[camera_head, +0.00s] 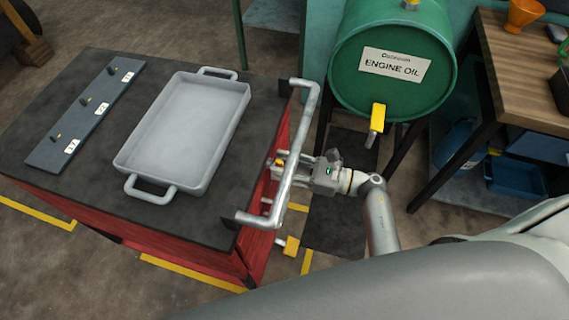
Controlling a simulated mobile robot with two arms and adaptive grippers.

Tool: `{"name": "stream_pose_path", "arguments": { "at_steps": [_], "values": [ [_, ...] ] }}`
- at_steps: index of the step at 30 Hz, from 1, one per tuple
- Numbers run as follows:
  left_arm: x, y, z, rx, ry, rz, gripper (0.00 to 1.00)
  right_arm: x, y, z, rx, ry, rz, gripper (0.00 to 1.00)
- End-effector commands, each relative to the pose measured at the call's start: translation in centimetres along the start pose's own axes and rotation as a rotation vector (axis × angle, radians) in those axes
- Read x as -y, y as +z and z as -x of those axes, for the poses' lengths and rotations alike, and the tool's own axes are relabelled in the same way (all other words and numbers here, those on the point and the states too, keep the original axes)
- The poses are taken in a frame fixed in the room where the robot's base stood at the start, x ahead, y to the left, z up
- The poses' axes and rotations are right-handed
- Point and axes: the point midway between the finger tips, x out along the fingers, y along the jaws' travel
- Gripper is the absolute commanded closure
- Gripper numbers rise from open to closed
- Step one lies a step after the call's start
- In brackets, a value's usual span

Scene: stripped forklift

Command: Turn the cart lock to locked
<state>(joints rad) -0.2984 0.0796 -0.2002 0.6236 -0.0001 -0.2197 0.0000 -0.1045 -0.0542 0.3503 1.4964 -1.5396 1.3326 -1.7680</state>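The red cart (185,245) with a dark top (235,130) stands at the left. A silver handle bar (302,120) runs along its right side. My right gripper (280,170) reaches in from the right to the cart's right side, and the handle bar passes in front of part of it. A small yellow-orange part (279,162) shows at its fingertips; I cannot tell whether it is the cart lock or whether the gripper touches it. The finger opening is not clear. The lock's position cannot be read. My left gripper is not in view.
A grey tray (218,140) and a dark strip with numbered tags (88,110) lie on the cart. A yellow piece (291,245) shows low beside the cart. A green engine oil drum (345,60) and a wooden-topped table (520,65) stand behind and to the right.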

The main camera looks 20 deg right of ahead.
Motion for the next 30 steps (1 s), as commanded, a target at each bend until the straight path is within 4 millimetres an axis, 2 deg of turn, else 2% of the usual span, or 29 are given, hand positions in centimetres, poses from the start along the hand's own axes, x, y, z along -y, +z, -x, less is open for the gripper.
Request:
{"name": "stream_pose_path", "arguments": {
  "at_steps": [1, 9, 20, 30],
  "values": [
    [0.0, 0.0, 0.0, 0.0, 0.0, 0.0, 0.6, 0.0, 0.0, 0.0, 0.0, 0.0, 0.0, 0.66],
    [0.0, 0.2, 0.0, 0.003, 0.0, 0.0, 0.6, 0.0, 0.0, 0.0, 0.0, 0.0, -0.001, 1.0],
    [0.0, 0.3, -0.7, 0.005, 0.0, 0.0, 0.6, 0.0, -0.2, 0.1, -0.002, 0.002, -0.038, 1.0],
    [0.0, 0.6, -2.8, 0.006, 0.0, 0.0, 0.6, 0.1, -0.4, 0.1, -0.005, 0.003, -0.26, 1.0]
  ]
}}
